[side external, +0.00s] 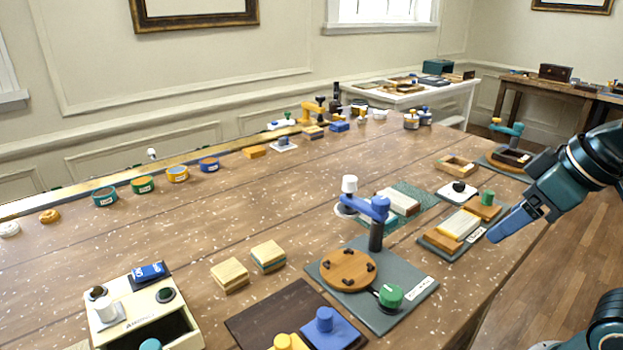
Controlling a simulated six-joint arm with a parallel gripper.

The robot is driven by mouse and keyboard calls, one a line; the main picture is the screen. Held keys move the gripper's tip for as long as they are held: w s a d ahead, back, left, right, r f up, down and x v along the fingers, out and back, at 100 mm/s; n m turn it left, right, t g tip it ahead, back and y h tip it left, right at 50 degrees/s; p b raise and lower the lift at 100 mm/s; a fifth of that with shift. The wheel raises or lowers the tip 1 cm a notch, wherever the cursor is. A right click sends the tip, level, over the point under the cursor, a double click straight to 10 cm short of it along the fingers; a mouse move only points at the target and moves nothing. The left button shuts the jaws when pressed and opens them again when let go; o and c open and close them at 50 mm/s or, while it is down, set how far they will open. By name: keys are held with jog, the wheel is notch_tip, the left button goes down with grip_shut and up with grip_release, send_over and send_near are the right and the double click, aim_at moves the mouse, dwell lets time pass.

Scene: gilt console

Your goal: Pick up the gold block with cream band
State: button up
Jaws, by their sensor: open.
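A gold block (230,276) with what looks like a pale cream band around its side sits on the wooden table, left of centre. Close to its right is a similar gold block (268,256) with a teal band; a small gap separates them. My gripper (497,233) is at the right, above the table's right edge and far from both blocks. It is open, with nothing seen between its fingers. The fingers show edge-on, so the gap between them is hard to see.
A cream box (188,341) with a dark opening stands front left. A grey board (408,294) with a round wooden disc and a blue-armed post (376,236) stands between my gripper and the blocks. A dark brown board (252,325) lies in front. Table behind the blocks is clear.

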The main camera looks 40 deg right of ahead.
jog(key=w+a+r+n+g+y, duration=0.15)
jog(key=w+a+r+n, duration=0.35)
jog(key=w, duration=0.5)
jog(key=w+a+r+n+g+y, duration=0.15)
jog(key=w+a+n, duration=0.25)
jog(key=w+a, duration=0.5)
jog(key=w+a+f+n+g, duration=0.1)
jog(key=w+a+f+n, duration=0.3)
jog(key=w, duration=0.3)
jog(key=w+a+f+n+g+y, duration=0.1)
jog(key=w+a+f+n+g, duration=0.1)
jog(key=w+a+f+n, duration=0.3)
jog(key=shift+w+a+f+n+y, duration=0.3)
jog(key=shift+w+a, duration=0.35)
jog(key=shift+w, duration=0.5)
send_over(229, 269)
jog(key=d, duration=0.2)
jog(key=shift+d+f, duration=0.15)
jog(key=shift+f, duration=3.75)
